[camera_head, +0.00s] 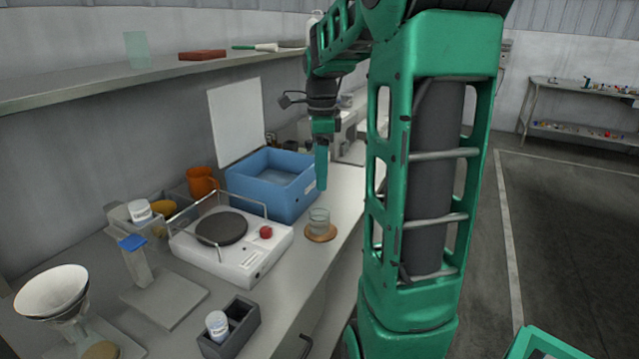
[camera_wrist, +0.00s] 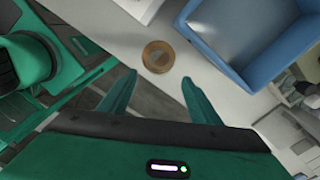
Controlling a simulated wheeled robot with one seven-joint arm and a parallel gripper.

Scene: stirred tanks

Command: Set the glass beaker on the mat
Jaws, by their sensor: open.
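The glass beaker (camera_head: 319,219) is small and clear. It stands upright on the round brown mat (camera_head: 321,236) near the bench's front edge, right of the hot plate. In the wrist view the beaker (camera_wrist: 160,60) shows from above, inside the outline of the round mat (camera_wrist: 148,64). My gripper (camera_head: 321,188) is above the beaker and apart from it. In the wrist view its two fingers (camera_wrist: 156,88) are spread with nothing between them, and the beaker lies beyond the fingertips.
A blue open bin (camera_head: 300,201) stands just behind the mat. A white hot plate (camera_head: 240,262) with a rail and red knob is to the left. A dark caddy (camera_head: 243,326) sits at the front edge. A shelf (camera_head: 100,88) overhangs the back.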

